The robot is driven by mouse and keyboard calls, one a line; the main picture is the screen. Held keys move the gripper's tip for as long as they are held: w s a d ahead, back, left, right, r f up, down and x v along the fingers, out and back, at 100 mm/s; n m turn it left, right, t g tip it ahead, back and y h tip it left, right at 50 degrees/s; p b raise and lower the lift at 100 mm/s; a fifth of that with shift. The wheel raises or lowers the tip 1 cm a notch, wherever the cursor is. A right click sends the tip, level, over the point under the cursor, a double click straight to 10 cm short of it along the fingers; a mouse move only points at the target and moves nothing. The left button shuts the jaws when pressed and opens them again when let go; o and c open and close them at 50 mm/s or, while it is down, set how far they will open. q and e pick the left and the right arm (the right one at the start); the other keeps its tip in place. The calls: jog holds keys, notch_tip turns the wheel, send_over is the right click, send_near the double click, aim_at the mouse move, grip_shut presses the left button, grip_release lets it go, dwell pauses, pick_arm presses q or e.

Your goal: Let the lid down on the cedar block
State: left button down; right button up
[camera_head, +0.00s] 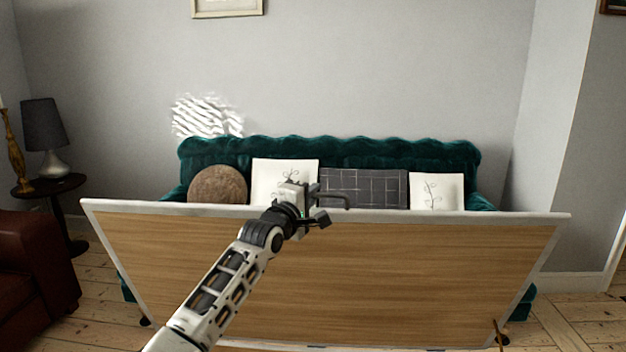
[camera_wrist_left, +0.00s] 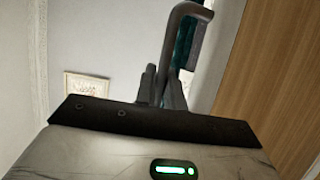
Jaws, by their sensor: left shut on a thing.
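The lid (camera_head: 400,265) is a wide wood-grained panel with a pale rim. It stands raised at a steep angle in front of me, and its top edge runs across the head view. A dark bent handle (camera_head: 340,197) sits at the middle of that edge. My left gripper (camera_head: 322,217) is shut on the handle. In the left wrist view the handle (camera_wrist_left: 181,42) rises from between the gripper's fingers (camera_wrist_left: 161,88), and the lid's wood (camera_wrist_left: 275,75) fills the right side. I cannot make out a cedar block. My right gripper is not in view.
A green sofa (camera_head: 330,148) with several cushions stands behind the lid. A side table (camera_head: 50,184) with a dark lamp (camera_head: 44,125) and a brown leather seat (camera_head: 35,265) are at the left. A thin orange-brown piece (camera_head: 498,335) shows at the lower right. Floorboards are bare at the right.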

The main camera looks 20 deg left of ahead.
pick_arm(q)
jog(key=s+d+f+m+t+h+b, duration=0.1)
jog(key=s+f+b, duration=0.4)
jog(key=s, duration=1)
jog(key=s+d+f+m+t+h+b, duration=0.1)
jog(key=s+d+f+t+b, duration=0.3)
jog(key=s+f, duration=0.8)
jog(key=s+d+m+b, duration=0.1)
jog(key=s, duration=0.2)
jog(key=shift+m+h, duration=0.3)
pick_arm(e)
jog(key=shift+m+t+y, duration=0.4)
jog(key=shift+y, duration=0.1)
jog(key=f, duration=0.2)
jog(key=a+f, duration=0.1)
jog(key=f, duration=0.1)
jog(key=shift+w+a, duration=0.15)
pick_arm(q)
jog(key=shift+d+f, duration=0.1)
